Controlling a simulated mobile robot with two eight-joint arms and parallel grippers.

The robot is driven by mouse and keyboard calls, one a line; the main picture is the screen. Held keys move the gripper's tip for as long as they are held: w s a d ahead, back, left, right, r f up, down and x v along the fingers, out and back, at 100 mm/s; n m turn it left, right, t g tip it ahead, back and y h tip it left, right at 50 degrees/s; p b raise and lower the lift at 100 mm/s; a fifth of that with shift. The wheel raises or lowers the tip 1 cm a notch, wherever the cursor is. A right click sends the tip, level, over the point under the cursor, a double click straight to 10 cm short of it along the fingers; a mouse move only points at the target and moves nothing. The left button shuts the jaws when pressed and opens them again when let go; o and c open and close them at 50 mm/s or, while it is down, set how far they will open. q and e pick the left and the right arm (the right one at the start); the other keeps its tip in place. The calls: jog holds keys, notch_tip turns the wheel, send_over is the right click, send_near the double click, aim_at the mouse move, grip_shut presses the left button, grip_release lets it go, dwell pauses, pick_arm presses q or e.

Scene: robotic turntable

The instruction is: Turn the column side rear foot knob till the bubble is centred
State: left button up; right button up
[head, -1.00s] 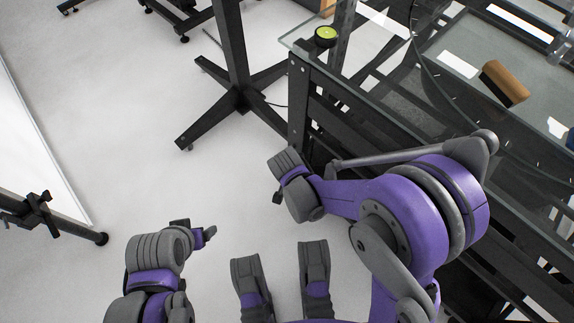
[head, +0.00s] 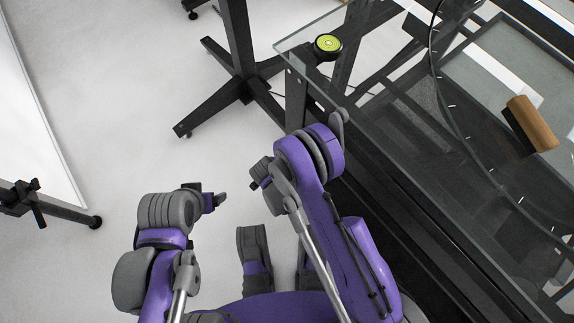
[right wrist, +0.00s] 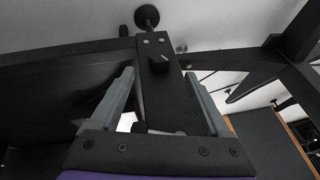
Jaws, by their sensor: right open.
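A black column with splayed feet (head: 240,75) stands left of the table corner. A white panel on a stand (head: 30,110) is at the far left. Floor between is clear.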

jog(key=b+x, duration=0.2)
jog(key=x, duration=0.6)
jog(key=shift+w, duration=0.1)
jog(key=shift+c, duration=0.2)
grip_shut()
jog(key=shift+g, duration=0.3)
jog(key=shift+w+a+n+g+h, duration=0.2)
jog(key=shift+n+g+h, duration=0.25)
jog(key=shift+g+h, duration=0.8)
jog(key=shift+w+a+n+g+h, duration=0.15)
jog(key=shift+n+g+h, duration=0.3)
jog(key=shift+g+h, duration=0.75)
jog(key=shift+g, duration=0.25)
